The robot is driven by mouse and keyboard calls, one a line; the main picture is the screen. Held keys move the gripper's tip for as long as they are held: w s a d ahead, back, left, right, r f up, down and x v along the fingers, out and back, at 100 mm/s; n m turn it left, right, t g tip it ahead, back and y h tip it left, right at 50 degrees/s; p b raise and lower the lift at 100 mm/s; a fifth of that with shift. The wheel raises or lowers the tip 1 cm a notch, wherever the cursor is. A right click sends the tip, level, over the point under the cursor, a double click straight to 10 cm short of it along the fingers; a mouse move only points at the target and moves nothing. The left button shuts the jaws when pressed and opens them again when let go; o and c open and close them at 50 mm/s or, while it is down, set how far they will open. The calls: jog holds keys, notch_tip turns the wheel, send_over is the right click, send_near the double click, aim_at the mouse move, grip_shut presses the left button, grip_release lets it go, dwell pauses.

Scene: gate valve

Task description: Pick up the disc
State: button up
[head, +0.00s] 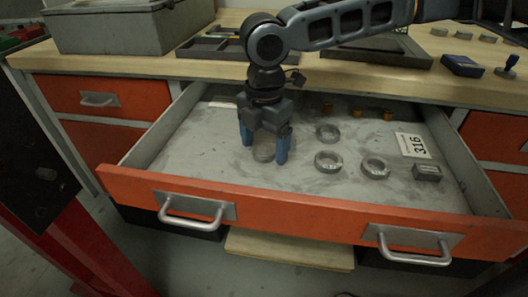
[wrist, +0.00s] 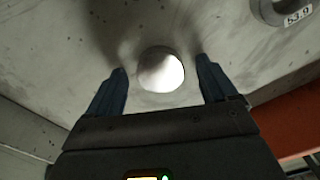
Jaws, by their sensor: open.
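The disc (wrist: 161,70) is a round, bright, shiny metal piece lying on the grey floor of the open drawer. In the wrist view it lies between and a little beyond the tips of my gripper (wrist: 162,78), with a gap on either side. In the head view my gripper (head: 264,153) points down into the drawer over the disc (head: 264,154), one blue finger on each side. The gripper is open and holds nothing. The fingers partly frame the disc, and the exact height of the tips above the drawer floor is hard to tell.
The orange-fronted drawer (head: 300,217) is pulled out. Several grey rings, one ring (head: 328,162) near the gripper, lie to the right with a small dark block (head: 427,172) and a "316" card (head: 412,145). Brass pieces (head: 358,113) lie behind. The drawer's left floor is clear.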

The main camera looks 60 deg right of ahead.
jog(key=c, duration=1.4)
